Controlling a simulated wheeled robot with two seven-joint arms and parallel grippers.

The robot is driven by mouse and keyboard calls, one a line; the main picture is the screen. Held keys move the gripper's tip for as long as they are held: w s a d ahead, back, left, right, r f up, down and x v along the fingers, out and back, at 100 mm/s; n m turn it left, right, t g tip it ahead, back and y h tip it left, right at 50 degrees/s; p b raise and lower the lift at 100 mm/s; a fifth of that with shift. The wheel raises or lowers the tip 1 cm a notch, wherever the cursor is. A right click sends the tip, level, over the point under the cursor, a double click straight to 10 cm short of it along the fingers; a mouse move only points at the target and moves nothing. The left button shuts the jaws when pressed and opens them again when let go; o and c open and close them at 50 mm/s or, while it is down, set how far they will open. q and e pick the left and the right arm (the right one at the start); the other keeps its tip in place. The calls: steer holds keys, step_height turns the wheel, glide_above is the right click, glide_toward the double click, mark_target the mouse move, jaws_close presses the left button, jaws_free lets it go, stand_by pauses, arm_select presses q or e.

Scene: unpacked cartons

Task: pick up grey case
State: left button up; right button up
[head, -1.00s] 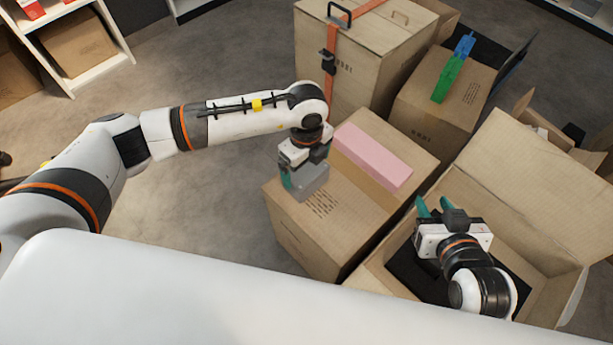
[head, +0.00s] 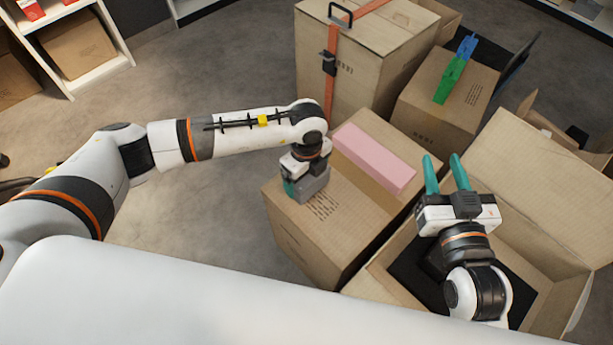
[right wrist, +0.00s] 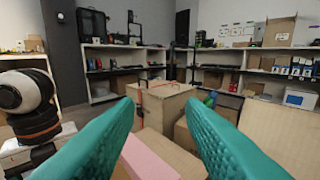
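The grey case (head: 315,189) is a small box on top of the closed carton (head: 300,228) in the middle of the head view. My left gripper (head: 303,186) points down at the case from above. One teal finger shows against the case's left side; the other finger is hidden, so I cannot tell whether the grip is closed on it. My right gripper (head: 443,158) is open and empty above the open carton (head: 550,190) at the right. Its two teal fingers stand apart, and both show in the right wrist view (right wrist: 163,105).
A pink box (head: 374,158) lies on the same carton, just behind the case. A tall strapped carton (head: 365,65) stands behind, with another carton (head: 430,110) carrying a green and blue object (head: 455,70). Shelves (head: 85,60) stand at the upper left. Floor is clear left of the cartons.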

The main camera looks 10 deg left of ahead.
arm_select(q)
steer(key=shift+c, duration=1.4)
steer(key=shift+r, duration=0.2)
steer(key=shift+r, duration=0.25)
step_height(320, 180, up, 8)
steer(key=p, duration=0.3)
steer(key=shift+r, duration=0.6)
arm_select(e)
steer(key=s+d+f+g+h, duration=0.2)
steer(key=s+d+f+g, duration=0.1)
steer(key=s+f+g, duration=0.3)
steer(key=shift+f+g, duration=1)
steer(key=shift+f, duration=0.85)
steer(key=shift+d, duration=0.1)
